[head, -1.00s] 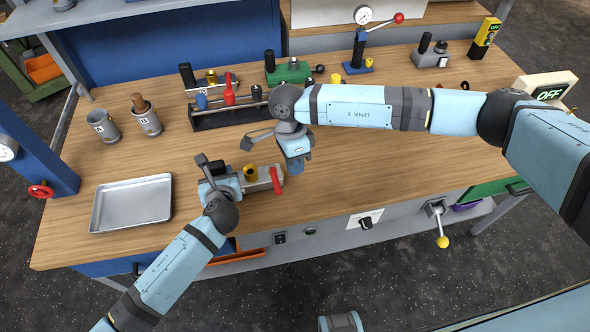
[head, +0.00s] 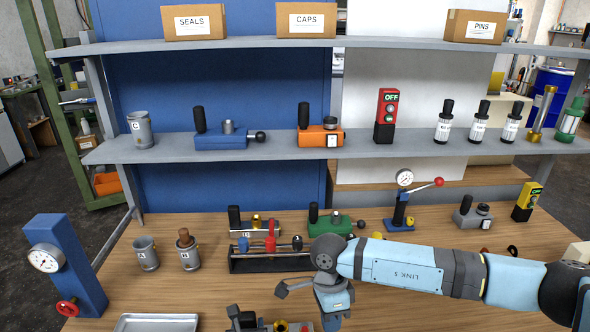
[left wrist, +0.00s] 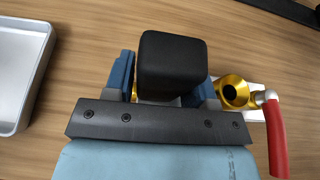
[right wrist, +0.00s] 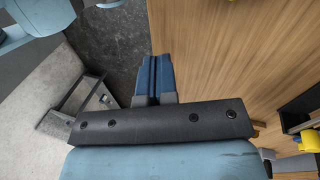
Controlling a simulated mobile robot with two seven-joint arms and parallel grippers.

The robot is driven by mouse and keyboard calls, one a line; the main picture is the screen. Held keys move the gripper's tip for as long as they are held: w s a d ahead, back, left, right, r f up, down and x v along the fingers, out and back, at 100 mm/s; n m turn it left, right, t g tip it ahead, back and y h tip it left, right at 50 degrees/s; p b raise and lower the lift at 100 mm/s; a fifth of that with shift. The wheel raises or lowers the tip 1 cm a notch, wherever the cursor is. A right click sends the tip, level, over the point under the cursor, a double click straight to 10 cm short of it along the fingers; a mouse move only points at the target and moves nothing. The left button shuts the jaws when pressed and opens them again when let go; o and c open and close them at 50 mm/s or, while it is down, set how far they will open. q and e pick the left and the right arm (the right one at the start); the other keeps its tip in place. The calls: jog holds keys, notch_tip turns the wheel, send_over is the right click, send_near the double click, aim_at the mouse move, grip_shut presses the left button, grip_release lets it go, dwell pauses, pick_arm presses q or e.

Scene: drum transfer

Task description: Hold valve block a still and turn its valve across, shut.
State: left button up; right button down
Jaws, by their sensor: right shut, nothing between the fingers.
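A valve block with a black handle (left wrist: 172,62), a gold port (left wrist: 232,92) and a red lever (left wrist: 276,138) lies under my left gripper; no letter is readable on it. My left gripper (left wrist: 165,88) has its blue fingers on either side of the black handle and appears shut on it. In the head view, the block's gold port (head: 281,326) shows at the bottom edge beside my left gripper (head: 245,322), and the rest is cut off. My right gripper (right wrist: 155,78) is shut and empty, its fingers together, above the bench near its edge.
A metal tray (head: 155,323) lies left of the block. Behind my right wrist stand a tool rack (head: 270,262) and a green block (head: 335,226). Two grey cups (head: 147,254) stand at the left. Shelves (head: 250,152) rise behind the bench.

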pick_arm(q)
jog(key=o, duration=0.3)
